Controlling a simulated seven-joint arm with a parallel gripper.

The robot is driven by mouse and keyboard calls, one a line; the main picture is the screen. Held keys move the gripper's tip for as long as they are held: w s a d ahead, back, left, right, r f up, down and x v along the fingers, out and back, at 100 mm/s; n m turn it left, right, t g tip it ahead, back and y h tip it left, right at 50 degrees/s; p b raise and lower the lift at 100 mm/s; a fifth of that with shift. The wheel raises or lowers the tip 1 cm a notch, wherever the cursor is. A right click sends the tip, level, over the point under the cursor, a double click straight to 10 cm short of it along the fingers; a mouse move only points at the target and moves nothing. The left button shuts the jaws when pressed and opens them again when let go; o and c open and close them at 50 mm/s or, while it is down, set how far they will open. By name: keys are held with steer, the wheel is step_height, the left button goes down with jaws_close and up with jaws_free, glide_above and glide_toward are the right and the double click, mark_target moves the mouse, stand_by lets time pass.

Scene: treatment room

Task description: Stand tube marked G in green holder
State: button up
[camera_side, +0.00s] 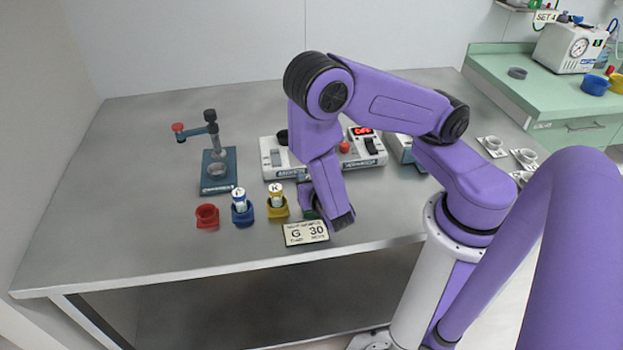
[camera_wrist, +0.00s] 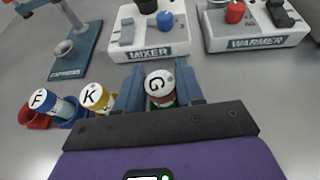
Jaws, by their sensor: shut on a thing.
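My gripper (camera_side: 328,214) is low over the table's front part. In the wrist view its jaws (camera_wrist: 160,92) are shut on the white-capped tube marked G (camera_wrist: 160,82), which looks upright. A sliver of the green holder (camera_wrist: 164,102) shows at the tube's lower side. In the side view a bit of the green holder (camera_side: 312,213) shows beside the fingers, and the tube is hidden behind my gripper. I cannot tell whether the tube's bottom is inside the holder or above it.
Left of my gripper stand the yellow holder (camera_side: 278,211) with tube K (camera_side: 276,194), the blue holder (camera_side: 242,216) with tube F (camera_side: 239,199), and an empty red holder (camera_side: 207,217). The mixer (camera_side: 285,172) and warmer (camera_side: 367,158) stand behind. A card reading G 30 (camera_side: 305,233) is in front.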

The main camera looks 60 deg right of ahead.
steer(key=shift+f, duration=0.6)
stand_by(0.7)
steer(key=o, duration=0.8)
steer(key=shift+o, duration=0.2)
steer(key=shift+a, duration=0.1)
steer(key=v, duration=1.1)
steer(key=shift+r, duration=0.1)
steer(key=s+d+r+m+g+y, duration=0.2)
steer(key=s+r+m+g+y, duration=0.7)
steer(key=r+m, duration=0.4)
steer(key=shift+s+r+m+g, duration=0.2)
steer(key=shift+s+m+g, duration=0.35)
steer(key=shift+m, duration=0.55)
